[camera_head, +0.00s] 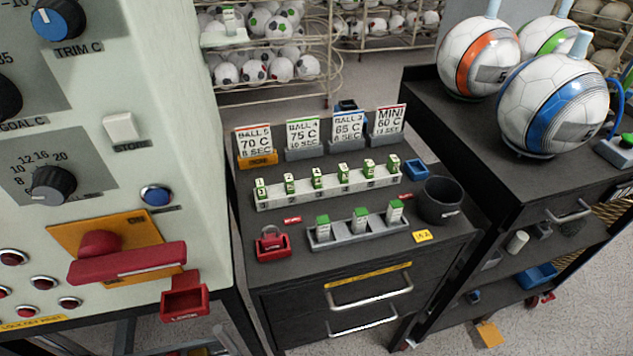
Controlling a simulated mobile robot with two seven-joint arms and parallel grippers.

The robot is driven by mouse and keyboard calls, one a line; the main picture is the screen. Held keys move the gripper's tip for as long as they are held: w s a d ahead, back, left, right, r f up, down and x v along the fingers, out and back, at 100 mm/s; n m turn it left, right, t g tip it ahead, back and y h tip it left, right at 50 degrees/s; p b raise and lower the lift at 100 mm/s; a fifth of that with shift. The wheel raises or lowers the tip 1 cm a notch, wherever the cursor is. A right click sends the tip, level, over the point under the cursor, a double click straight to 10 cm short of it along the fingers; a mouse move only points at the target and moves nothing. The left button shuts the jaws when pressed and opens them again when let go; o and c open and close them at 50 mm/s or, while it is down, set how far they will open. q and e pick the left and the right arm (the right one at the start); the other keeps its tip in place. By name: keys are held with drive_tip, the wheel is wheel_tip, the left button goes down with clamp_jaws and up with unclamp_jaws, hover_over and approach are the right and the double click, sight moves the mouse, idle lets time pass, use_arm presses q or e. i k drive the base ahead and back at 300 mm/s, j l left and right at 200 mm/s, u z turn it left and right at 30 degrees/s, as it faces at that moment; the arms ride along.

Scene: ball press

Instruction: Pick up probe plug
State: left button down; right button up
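No part is plainly marked as the probe plug, so I cannot tell which one it is. Small green-and-white blocks (317,178) stand in a row in a long pale rack (330,188) on the dark cabinet top. Three larger green-topped blocks (361,219) stand in a grey holder (352,235) in front of them. At the far right edge, a blue cord (616,108) runs beside a partly cut-off block with a green top (626,141). Neither of my grippers is in view.
A control panel (130,150) with a red handle (127,262) fills the left. A red padlock (271,243), a black cup (440,200) and upright cards (302,133) stand on the cabinet (330,270). Large balls (553,103) sit on the right-hand cart (530,175).

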sight(316, 176)
drive_tip(key=l+u, duration=0.1)
drive_tip(key=l, duration=0.3)
drive_tip(key=k+l+u, duration=0.1)
drive_tip(key=l, duration=0.3)
drive_tip(key=k+l+u, duration=0.15)
drive_tip(key=l, duration=0.3)
drive_tip(key=l+u, duration=0.1)
drive_tip(key=l, duration=0.3)
drive_tip(key=k+l+u, duration=0.1)
drive_tip(key=l, duration=0.3)
drive_tip(key=k+l+u, duration=0.1)
drive_tip(key=l, duration=0.25)
drive_tip(key=k+l+u, duration=0.1)
drive_tip(key=l, duration=0.3)
drive_tip(key=k, duration=0.1)
